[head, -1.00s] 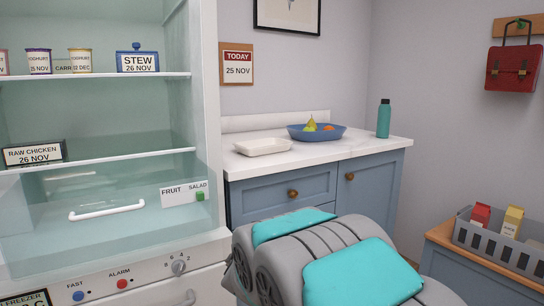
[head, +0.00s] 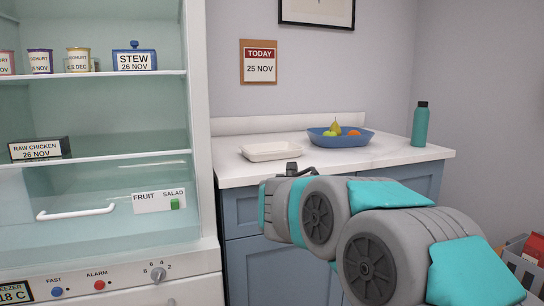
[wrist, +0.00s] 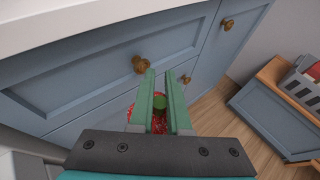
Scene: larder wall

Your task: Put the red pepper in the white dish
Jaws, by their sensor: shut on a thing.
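The white dish (head: 271,152) is a shallow rectangular dish on the left part of the white worktop. The red pepper (wrist: 158,123) shows in the wrist view between the two green fingers, its green stem between them; the fingers hide part of it. My gripper (wrist: 161,78) is shut on the pepper, in front of the blue cupboard fronts. In the head view my arm covers the lower right; the pepper is hidden there and the gripper's fingers cannot be made out.
A blue fruit bowl (head: 318,139) and a teal bottle (head: 420,124) stand right of the dish. The open fridge (head: 198,120) is at the left. Cupboard knobs (wrist: 139,64) stick out below the worktop (head: 235,170). A grey crate (wrist: 301,78) sits on a low cabinet at the right.

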